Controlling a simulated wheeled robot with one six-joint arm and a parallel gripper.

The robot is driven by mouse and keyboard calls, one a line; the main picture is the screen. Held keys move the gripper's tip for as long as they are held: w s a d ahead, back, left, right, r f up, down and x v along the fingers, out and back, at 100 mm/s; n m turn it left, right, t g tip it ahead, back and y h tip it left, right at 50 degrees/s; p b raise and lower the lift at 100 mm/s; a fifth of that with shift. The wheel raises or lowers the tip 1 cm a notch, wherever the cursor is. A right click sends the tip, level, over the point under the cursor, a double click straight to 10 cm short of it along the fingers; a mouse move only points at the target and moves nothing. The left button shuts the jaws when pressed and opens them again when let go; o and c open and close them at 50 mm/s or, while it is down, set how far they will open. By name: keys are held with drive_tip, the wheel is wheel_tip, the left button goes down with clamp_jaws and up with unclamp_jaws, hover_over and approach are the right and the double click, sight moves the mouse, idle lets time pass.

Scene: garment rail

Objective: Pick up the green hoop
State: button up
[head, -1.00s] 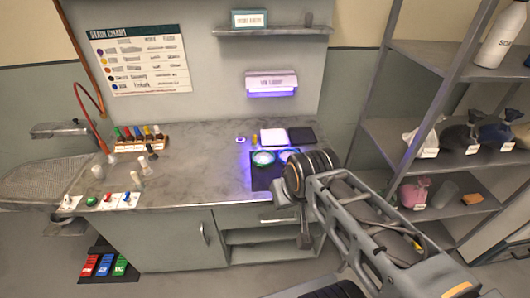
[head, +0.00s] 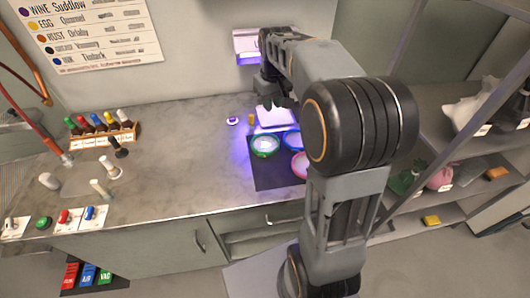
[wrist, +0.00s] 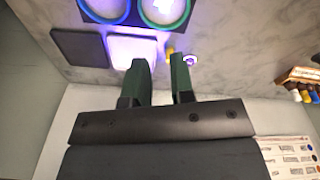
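The green hoop (head: 256,154) lies on a dark mat (head: 268,178) on the counter, with pale cloth inside it and violet light on it. In the wrist view the green hoop (wrist: 165,28) is at the top edge, partly cut off. My gripper (head: 273,102) is above the back of the counter, near the white pad and behind the hoop, apart from it. In the wrist view its two fingers (wrist: 160,78) are spread with an empty gap between them.
A blue hoop (head: 292,134) and a pink hoop (head: 297,172), partly hidden by my arm, lie beside the green one. A white lit pad (head: 274,119) is behind them. A bottle rack (head: 105,136) and loose bottles stand left. The counter between is clear.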

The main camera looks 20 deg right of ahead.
drive_tip(key=w+d+f+g+b, duration=0.1)
drive_tip(key=w+d+f+b, duration=0.1)
drive_tip(key=w+d+f, duration=0.4)
hover_over(276, 137)
drive_tip(key=shift+n, duration=0.3)
wheel_tip(276, 137, down, 8)
drive_tip(key=shift+a+r, duration=0.1)
drive_tip(key=shift+a, duration=0.05)
drive_tip(key=shift+f, duration=3.4)
clamp_jaws()
